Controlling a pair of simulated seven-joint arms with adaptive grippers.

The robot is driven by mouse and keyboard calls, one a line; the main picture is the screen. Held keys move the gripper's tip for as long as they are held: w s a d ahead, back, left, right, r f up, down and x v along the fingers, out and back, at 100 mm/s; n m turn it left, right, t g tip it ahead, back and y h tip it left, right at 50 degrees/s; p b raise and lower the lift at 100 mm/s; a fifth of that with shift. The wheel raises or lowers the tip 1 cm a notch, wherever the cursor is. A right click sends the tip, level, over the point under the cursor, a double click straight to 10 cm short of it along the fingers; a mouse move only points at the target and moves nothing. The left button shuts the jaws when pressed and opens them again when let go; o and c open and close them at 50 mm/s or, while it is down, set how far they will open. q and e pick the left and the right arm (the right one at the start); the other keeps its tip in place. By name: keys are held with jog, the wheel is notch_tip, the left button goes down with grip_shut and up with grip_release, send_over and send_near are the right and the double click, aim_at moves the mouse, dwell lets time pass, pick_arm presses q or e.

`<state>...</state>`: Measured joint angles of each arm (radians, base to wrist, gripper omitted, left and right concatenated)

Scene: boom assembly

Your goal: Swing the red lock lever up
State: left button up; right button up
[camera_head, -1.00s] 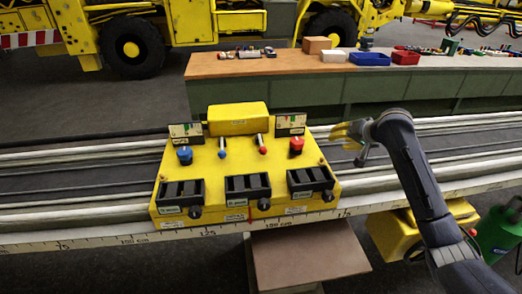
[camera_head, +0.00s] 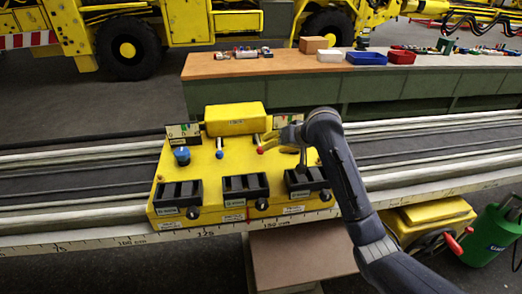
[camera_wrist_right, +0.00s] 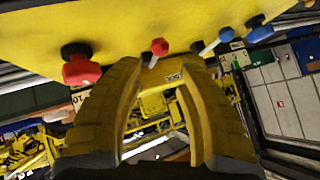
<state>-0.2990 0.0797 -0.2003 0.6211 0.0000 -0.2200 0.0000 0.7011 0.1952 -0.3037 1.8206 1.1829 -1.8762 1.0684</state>
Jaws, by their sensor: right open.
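The red-tipped lever (camera_head: 260,150) stands on the sloped yellow control box (camera_head: 232,165), right of the blue-tipped lever (camera_head: 220,154). Its red ball also shows in the right wrist view (camera_wrist_right: 159,47), just beyond and between the fingertips, not gripped. My right gripper (camera_head: 274,138) has yellow fingers and is close to the lever's right side in the head view. In the wrist view the right gripper (camera_wrist_right: 160,70) is open and empty. A larger red knob (camera_wrist_right: 80,68) is beside the left finger there; my arm hides it in the head view. My left gripper is not in view.
Black slotted modules (camera_head: 246,187) line the box's front edge. A blue knob (camera_head: 182,155) sits at its left, and a raised yellow block (camera_head: 235,119) at its back. A long bench (camera_head: 390,85) with bins stands behind the rails.

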aim_at(261, 149)
jog(key=x, duration=1)
grip_shut()
dwell(0.4)
